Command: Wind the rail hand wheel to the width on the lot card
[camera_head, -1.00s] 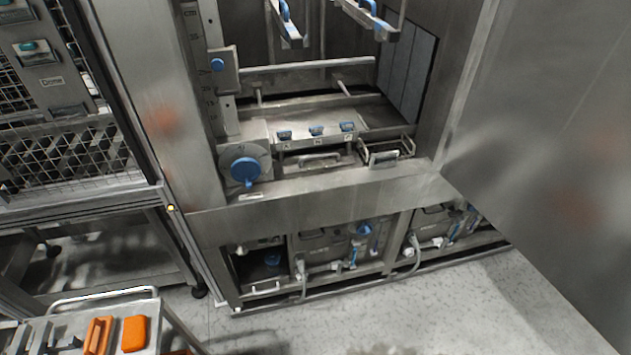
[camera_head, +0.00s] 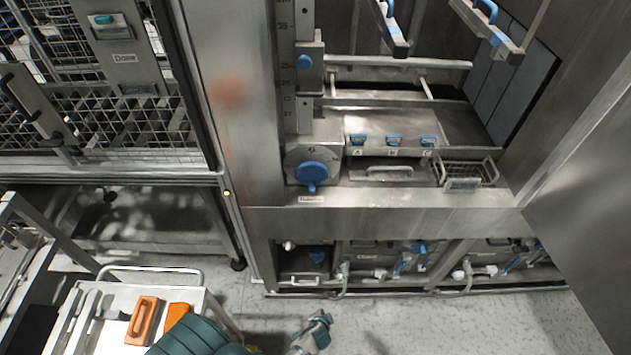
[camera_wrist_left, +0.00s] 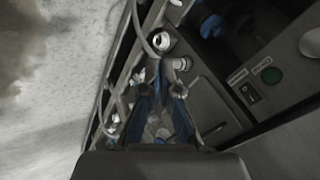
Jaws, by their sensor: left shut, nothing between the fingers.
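The blue hand wheel (camera_head: 313,173) sits on a round plate at the left front of the washer's open bay, its small handle pointing down. A small unreadable label (camera_head: 311,199) is below it. Above it, a vertical number scale (camera_head: 288,95) runs up the post, beside a metal carriage with a blue knob (camera_head: 305,62). I cannot pick out a lot card. My left gripper (camera_head: 318,328) is low over the floor, below and apart from the wheel. It is shut and empty. It also shows in the left wrist view (camera_wrist_left: 160,95). My right gripper is out of view.
A mesh-fronted cabinet (camera_head: 130,120) is on the left. An open steel door (camera_head: 590,220) stands on the right. A wire basket (camera_head: 468,172) is in the bay. Hoses and pipes run below; the front floor is clear.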

